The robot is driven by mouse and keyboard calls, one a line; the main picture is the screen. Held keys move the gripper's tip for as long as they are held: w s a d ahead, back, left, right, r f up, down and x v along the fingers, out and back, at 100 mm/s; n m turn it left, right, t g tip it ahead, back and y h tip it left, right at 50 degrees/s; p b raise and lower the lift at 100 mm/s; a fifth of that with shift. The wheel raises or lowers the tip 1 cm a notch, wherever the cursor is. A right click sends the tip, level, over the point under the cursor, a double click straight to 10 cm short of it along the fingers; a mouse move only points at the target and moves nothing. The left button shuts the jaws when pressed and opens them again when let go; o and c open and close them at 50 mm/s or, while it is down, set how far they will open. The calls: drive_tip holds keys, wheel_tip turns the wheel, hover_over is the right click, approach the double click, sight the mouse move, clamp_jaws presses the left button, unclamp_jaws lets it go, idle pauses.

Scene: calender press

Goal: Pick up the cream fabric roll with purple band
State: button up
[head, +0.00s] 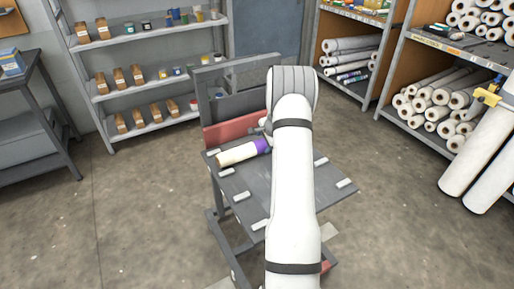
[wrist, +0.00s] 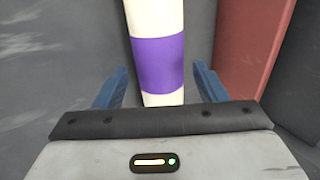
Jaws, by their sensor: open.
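The cream fabric roll with a purple band (head: 240,153) lies on the grey top of a small stand (head: 250,185), near its back edge. My arm covers the roll's right part in the head view. In the wrist view the roll (wrist: 155,18) runs up and down the picture, and its purple band (wrist: 158,64) is just ahead of my gripper. My gripper (wrist: 159,82) is open. Its two blue fingers stand on either side of the roll, with a gap visible on each side. The fingers are hidden behind my arm in the head view.
A red panel (head: 228,131) stands along the stand's back edge, close to the right finger in the wrist view (wrist: 250,45). Several small white blocks (head: 241,197) sit on the stand top. Shelves with boxes (head: 140,75) and rolls (head: 440,100) stand behind.

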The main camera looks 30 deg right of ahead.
sight(262, 143)
drive_tip(key=x, duration=0.3)
drive_tip(key=shift+w+a+f, duration=0.1)
drive_tip(key=shift+f, duration=0.05)
drive_tip(key=c, duration=1)
